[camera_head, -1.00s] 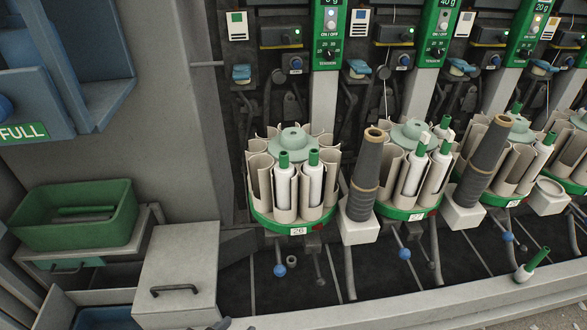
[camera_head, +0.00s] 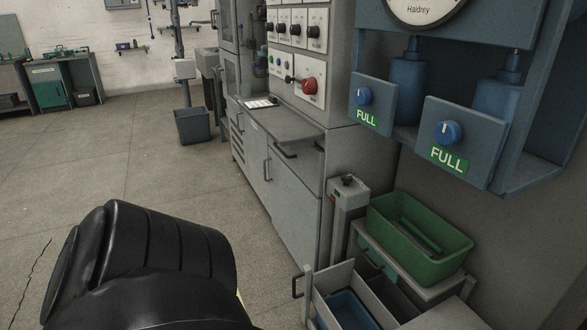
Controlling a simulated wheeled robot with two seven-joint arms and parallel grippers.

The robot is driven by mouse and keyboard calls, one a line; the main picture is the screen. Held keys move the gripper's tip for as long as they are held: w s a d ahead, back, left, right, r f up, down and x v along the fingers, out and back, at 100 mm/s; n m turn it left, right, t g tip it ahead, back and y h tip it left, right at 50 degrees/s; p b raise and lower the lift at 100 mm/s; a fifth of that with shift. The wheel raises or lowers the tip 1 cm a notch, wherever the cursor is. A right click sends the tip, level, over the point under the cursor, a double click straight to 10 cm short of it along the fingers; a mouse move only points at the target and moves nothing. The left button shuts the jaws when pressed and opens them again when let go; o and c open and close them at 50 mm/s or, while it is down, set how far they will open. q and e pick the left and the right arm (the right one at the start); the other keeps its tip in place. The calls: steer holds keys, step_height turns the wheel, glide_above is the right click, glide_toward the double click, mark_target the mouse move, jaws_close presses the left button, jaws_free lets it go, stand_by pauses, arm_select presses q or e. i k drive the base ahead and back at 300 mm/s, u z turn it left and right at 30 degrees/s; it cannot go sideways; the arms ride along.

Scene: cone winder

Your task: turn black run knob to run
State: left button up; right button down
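Several black knobs (camera_head: 314,32) sit on pale plates on the upright grey control panel at top centre. Below them on the panel is a red round switch (camera_head: 308,87) with a dark handle beside it. A small black knob or switch (camera_head: 347,180) also tops a short grey post right of the cabinet. Labels are too small to read, so I cannot tell which is the run knob. A black link of my arm fills the lower left. Neither gripper is in view.
A grey cabinet (camera_head: 265,178) stands below the panel. Right are a green bin (camera_head: 418,240), an open drawer (camera_head: 335,285) and blue dispenser boxes marked FULL (camera_head: 447,155), which jut out. Open floor (camera_head: 70,175) lies left. A dark bin (camera_head: 193,126) stands farther back.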

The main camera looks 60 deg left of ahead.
mark_target(346, 178)
steer(key=u, duration=1.95)
steer(key=k, duration=0.45)
steer(key=u, duration=1)
steer(key=i, duration=0.95)
steer(key=z, duration=0.55)
